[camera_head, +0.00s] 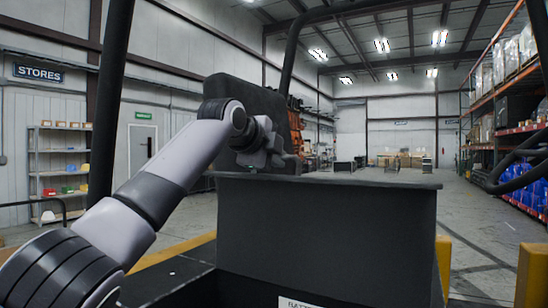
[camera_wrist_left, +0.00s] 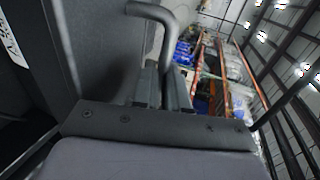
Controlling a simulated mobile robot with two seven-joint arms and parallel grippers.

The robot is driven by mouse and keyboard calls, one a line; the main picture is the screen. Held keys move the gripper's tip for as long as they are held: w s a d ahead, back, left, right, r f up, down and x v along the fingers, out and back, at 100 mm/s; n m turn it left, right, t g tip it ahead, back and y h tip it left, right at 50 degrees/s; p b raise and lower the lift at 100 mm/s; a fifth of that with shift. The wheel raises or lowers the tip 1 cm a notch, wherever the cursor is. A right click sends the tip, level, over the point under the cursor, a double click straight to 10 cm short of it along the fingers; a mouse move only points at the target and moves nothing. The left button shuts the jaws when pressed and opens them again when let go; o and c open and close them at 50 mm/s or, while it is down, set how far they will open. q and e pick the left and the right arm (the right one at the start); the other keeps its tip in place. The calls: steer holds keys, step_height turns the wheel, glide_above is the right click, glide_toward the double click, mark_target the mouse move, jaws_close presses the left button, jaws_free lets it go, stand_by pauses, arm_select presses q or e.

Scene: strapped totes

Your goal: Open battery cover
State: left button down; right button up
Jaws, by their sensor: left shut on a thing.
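A large dark panel (camera_head: 325,235), which looks like the battery cover, stands in the middle of the head view with a thin flat top edge and a white label low down. My left gripper (camera_head: 276,158) is just behind and above its top left corner, in front of a dark upright padded shape. In the left wrist view the fingers (camera_wrist_left: 165,88) are closed on a grey bent handle (camera_wrist_left: 154,12). The handle runs close beside a dark grey surface (camera_wrist_left: 85,45). Where the handle is fixed is hard to tell. My right gripper is not in view.
The dark seat-like shape (camera_head: 243,95) rises behind my gripper. Black posts (camera_head: 112,95) frame the space at the left and top. A black curved bar (camera_head: 515,160) is at the right edge. Yellow posts (camera_head: 532,275) stand at lower right. Open floor and shelving lie beyond.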

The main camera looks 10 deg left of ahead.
arm_select(q)
steer(key=shift+f, duration=0.45)
steer(key=c, duration=1.3)
jaws_free()
steer(key=shift+w+d, duration=0.1)
steer(key=shift+w, duration=0.05)
steer(key=shift+r, duration=0.1)
steer(key=shift+s+a+r+b, duration=0.15)
steer(key=shift+s+a+b, duration=0.1)
steer(key=shift+s+b, duration=0.35)
steer(key=b+v, duration=0.2)
steer(key=v, duration=0.3)
steer(key=shift+r+b, duration=0.1)
steer(key=shift+b, duration=0.3)
steer(key=shift+s+a+r, duration=0.15)
steer(key=shift+s+r, duration=0.05)
steer(key=shift+s, duration=0.1)
